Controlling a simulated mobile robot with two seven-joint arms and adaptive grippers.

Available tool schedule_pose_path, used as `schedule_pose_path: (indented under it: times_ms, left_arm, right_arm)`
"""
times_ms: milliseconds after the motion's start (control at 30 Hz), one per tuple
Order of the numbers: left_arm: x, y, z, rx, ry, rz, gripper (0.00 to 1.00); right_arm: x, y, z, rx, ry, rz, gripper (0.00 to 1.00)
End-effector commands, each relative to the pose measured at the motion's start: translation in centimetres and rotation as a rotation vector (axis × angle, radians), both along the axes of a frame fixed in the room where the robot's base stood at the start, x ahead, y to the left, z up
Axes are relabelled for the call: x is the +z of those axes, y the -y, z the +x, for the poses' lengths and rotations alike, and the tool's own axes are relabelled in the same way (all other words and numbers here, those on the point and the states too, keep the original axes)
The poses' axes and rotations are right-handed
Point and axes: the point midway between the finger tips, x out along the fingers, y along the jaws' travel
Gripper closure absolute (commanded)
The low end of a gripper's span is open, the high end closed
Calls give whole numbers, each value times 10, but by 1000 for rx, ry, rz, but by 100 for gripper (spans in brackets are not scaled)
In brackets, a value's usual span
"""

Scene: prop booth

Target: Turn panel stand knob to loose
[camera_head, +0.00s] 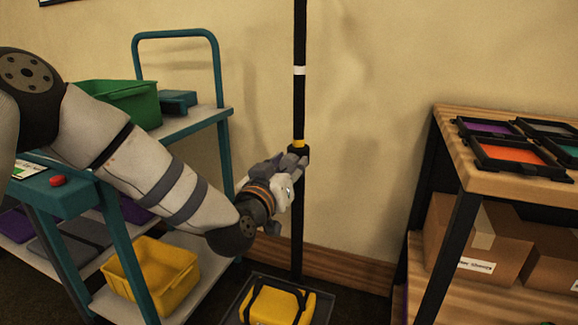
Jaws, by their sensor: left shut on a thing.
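The panel stand is a tall black pole (299,105) with a white band and a yellow ring (299,143). It stands upright in the middle of the view. A dark collar sits just below the yellow ring. My left gripper (292,163) reaches in from the left and is shut at this collar, on the stand knob. The fingers mostly hide the knob, so its turn position cannot be read. My right gripper is not in view.
A yellow bag with black straps (277,305) lies at the pole's foot. A teal cart (222,112) with a green bin (122,98) and a yellow bin (160,272) stands left. A wooden shelf (520,185) with framed panels and cardboard boxes (473,240) stands right.

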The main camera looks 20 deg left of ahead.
Motion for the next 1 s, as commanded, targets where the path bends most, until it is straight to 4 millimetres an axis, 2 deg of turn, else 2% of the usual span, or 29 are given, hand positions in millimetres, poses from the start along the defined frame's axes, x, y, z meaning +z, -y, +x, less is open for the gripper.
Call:
schedule_pose_path:
  times_ms: [367,1000]
  left_arm:
    - [2,0,0,1,-4,-106,94]
    - [1,-1,0,2,-22,-688,94]
  right_arm:
    - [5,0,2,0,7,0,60]
    - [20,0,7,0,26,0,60]
